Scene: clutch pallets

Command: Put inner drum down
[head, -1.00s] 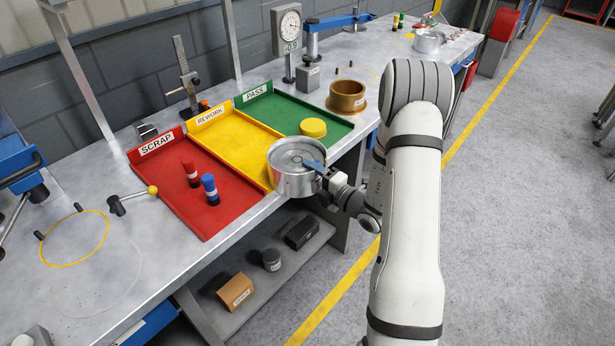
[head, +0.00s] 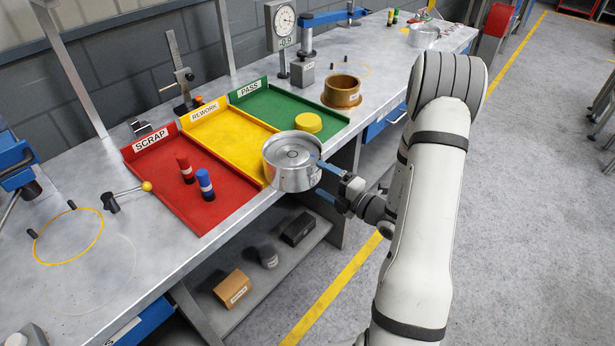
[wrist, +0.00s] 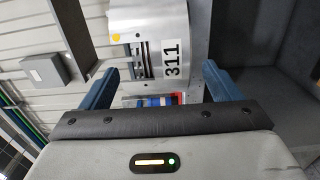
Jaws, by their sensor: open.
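The inner drum (head: 291,172) is a silver metal cylinder with a round stepped top. It stands upright at the front of the yellow REWORK tray (head: 222,140), by its near edge. The drum's underside is hidden.
The red SCRAP tray (head: 155,165) holds a red cylinder (head: 185,168) and a blue one (head: 205,184). The green PASS tray (head: 270,105) holds a yellow disc (head: 308,122). A bronze ring (head: 342,91) stands behind. The bench's left front is mostly clear.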

